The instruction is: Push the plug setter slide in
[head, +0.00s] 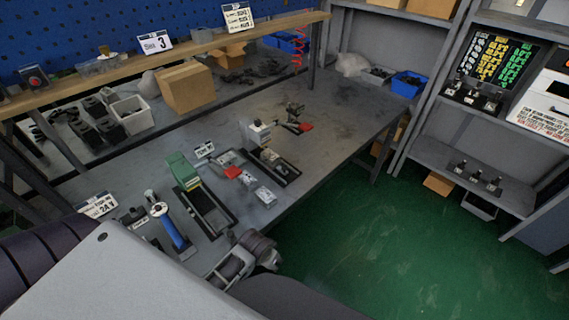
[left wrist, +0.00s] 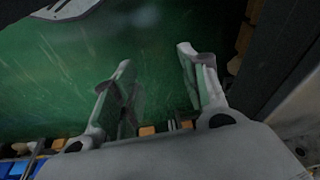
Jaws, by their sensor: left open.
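On the workbench (head: 330,120), a green bench device (head: 182,168) stands at the back end of a dark rail tray (head: 212,212). A grey-white device (head: 256,134) stands on a second dark tray (head: 285,172) further right. I cannot tell for sure which is the plug setter, or how far its slide is in. My left gripper (head: 262,252) is by the bench's front edge, apart from both devices. In the left wrist view the left gripper (left wrist: 154,57) is open, with nothing between its fingers and green floor beyond. My right gripper is not in view.
A blue-handled tool (head: 172,228) stands near the bench's front left. Red-marked small parts (head: 233,172) lie between the trays. A cardboard box (head: 186,88) and a white bin (head: 131,114) are at the back. The bench's right part is mostly clear. Shelves (head: 470,170) stand at right.

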